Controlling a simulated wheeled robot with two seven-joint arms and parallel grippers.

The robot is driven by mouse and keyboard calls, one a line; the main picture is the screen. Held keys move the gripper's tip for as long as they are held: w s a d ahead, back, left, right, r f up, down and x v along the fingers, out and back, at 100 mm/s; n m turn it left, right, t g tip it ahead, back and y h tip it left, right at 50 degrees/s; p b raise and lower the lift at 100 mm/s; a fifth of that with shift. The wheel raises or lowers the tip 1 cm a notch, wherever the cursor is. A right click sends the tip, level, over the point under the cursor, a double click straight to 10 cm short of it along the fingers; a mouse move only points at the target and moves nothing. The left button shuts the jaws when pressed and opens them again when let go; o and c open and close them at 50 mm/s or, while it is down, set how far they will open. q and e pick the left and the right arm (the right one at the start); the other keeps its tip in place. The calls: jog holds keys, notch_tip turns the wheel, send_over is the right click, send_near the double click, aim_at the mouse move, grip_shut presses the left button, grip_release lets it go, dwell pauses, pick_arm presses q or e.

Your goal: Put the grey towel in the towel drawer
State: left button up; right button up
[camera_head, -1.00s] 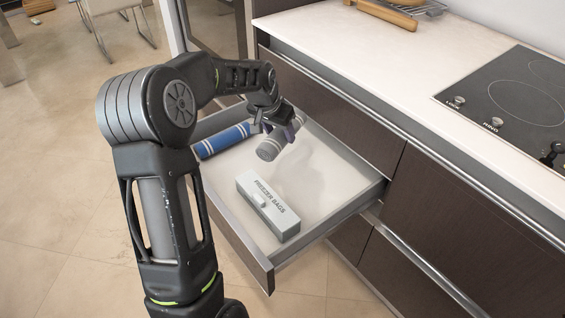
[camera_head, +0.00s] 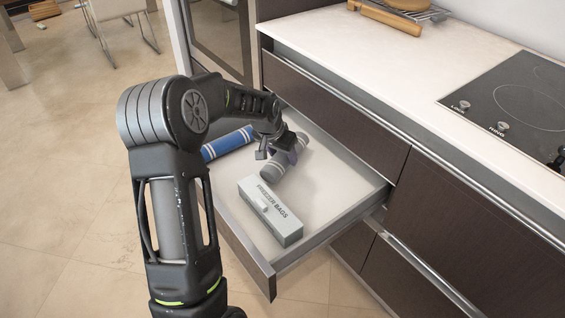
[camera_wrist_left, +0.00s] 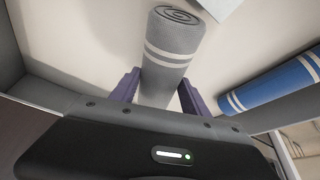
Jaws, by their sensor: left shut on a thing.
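The grey towel (camera_head: 272,170) is rolled up, with white stripes. It is inside the open drawer (camera_head: 238,240), between the blue towel and the freezer bags box. My left gripper (camera_head: 285,153) reaches down into the drawer and is shut on the grey towel. In the left wrist view the towel (camera_wrist_left: 172,45) passes between the purple fingers of the gripper (camera_wrist_left: 158,90), its spiral end pointing away. I cannot tell whether the towel touches the drawer floor. My right gripper is not in view.
A rolled blue towel (camera_head: 228,142) with white stripes lies at the drawer's left side. A freezer bags box (camera_head: 270,212) lies near the front. The drawer's right part is clear. The white countertop (camera_head: 370,60) and hob (camera_head: 515,105) are at the right.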

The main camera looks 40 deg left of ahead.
pick_arm(q)
jog(key=shift+f, duration=1.55)
jog(key=shift+f+b, duration=0.15)
jog(key=shift+b, duration=0.15)
jog(key=o, duration=1.4)
jog(key=shift+r, duration=0.3)
jog(key=p+v, duration=0.2)
jog(key=v, duration=0.9)
jog(key=shift+s+r, duration=0.25)
jog(key=shift+r, duration=0.1)
